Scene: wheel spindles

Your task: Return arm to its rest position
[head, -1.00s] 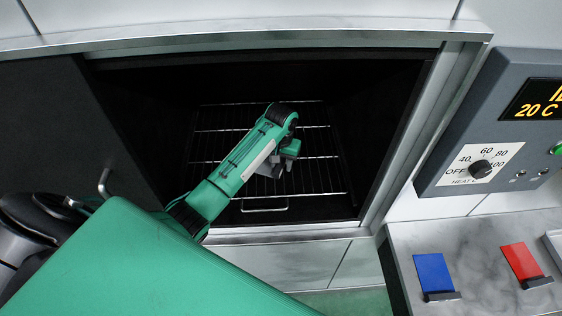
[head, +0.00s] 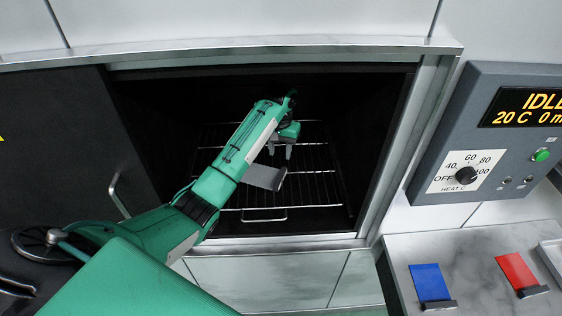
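My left arm reaches in from the lower left through the oven opening. My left gripper (head: 280,150) is inside the oven, above the wire rack (head: 318,186). Its two grey fingers point down with a gap between them, and nothing shows in that gap. A grey flat-sided piece (head: 265,177) lies on the rack just below and in front of the gripper, apart from the fingers as far as I can see. The arm hides part of its left side. My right gripper is out of view.
The dark oven door (head: 55,150) with its handle (head: 119,195) stands at the left, close to my arm. The metal frame bounds the opening. At right are a control panel (head: 420,180) reading IDLE, 20 C, and a counter with blue (head: 429,282) and red (head: 516,270) pieces.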

